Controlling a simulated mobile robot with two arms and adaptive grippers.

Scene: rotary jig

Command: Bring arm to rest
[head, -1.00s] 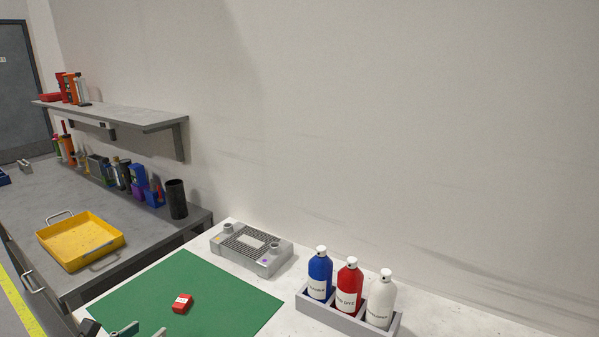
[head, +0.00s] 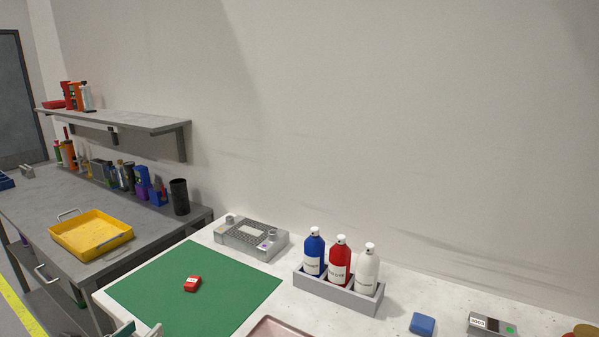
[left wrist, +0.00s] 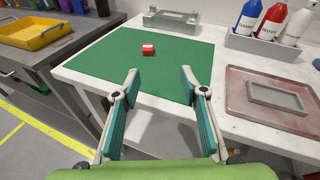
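My left gripper (left wrist: 162,92) is open and empty in the left wrist view, its two teal-padded fingers apart over the front edge of the white table. Only its fingertips show at the bottom of the head view (head: 138,332). My right gripper is in neither view.
A grey jig-like fixture (head: 250,238) stands behind the mat. A grey holder (head: 337,292) carries blue, red and white bottles. A pinkish tray (left wrist: 238,101) with a grey frame (left wrist: 275,96) lies right of the mat. A yellow tray (head: 90,235) sits on the grey bench at left.

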